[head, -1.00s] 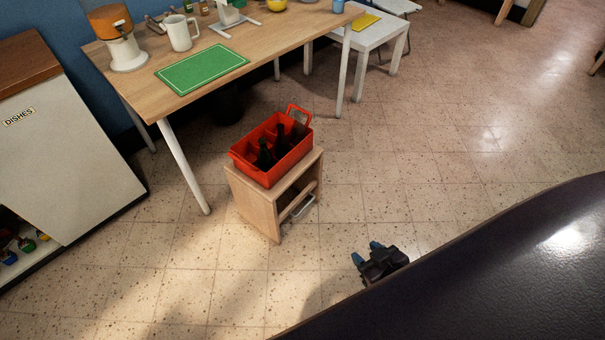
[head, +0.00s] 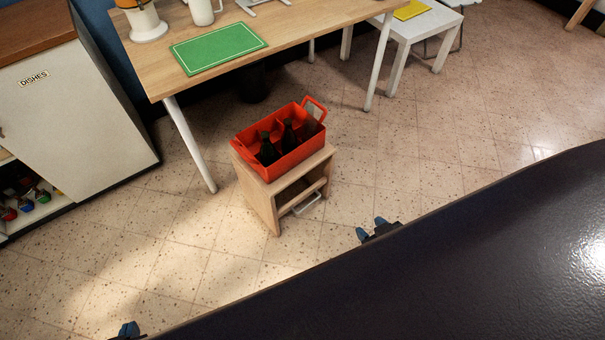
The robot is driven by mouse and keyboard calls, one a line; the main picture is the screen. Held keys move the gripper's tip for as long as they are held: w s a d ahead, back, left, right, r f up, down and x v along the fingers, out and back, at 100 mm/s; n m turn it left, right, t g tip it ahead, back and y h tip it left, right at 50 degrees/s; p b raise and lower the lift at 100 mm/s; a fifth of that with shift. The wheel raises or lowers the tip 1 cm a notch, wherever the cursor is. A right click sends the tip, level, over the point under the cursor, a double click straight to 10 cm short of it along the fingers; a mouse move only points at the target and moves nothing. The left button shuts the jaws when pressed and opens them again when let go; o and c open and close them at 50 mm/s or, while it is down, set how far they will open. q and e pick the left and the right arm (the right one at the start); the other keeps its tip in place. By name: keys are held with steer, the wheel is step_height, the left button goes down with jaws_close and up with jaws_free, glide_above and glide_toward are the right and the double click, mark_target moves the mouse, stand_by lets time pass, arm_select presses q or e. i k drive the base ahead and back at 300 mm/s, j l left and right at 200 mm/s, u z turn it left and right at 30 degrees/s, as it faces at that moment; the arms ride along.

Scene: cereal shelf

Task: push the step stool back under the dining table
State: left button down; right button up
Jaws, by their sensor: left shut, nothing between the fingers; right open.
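The wooden step stool (head: 262,206) stands on the floor in front of the dining table (head: 290,48), right of its near white leg and outside the tabletop's edge. A red crate (head: 291,161) with dark bottles sits on top of the stool. My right gripper (head: 371,229) is open and empty, low to the right of the stool and apart from it; its rear is hidden behind a dark curved surface. My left gripper (head: 128,328) is shut and empty at the bottom left edge, well away from the stool and mostly hidden.
A white cabinet (head: 88,110) marked DISHES stands at the left. A white side table (head: 426,24) stands right of the dining table. A dark bin (head: 252,84) is under the table. Floor in front of the stool is clear.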

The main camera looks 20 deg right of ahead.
mark_target(316, 169)
steer(key=l+u, duration=0.15)
steer(key=l, duration=0.3)
steer(key=l+u, duration=0.2)
steer(key=l, duration=0.25)
steer(key=l+u, duration=0.15)
steer(key=l, duration=0.3)
steer(key=l+u, duration=0.2)
steer(key=l, duration=0.25)
steer(key=k+l+u, duration=0.15)
steer(key=l, duration=0.25)
steer(key=l+u, duration=0.2)
steer(key=l, duration=0.25)
steer(key=k+l+u, duration=0.15)
steer(key=l, duration=0.25)
steer(key=k+l+u, duration=0.2)
steer(key=l, duration=0.2)
steer(key=l+u, duration=0.1)
steer(key=l, duration=0.35)
steer(key=k+l+u, duration=0.1)
steer(key=l, duration=0.7)
steer(key=i+l, duration=0.15)
steer(key=l, duration=0.15)
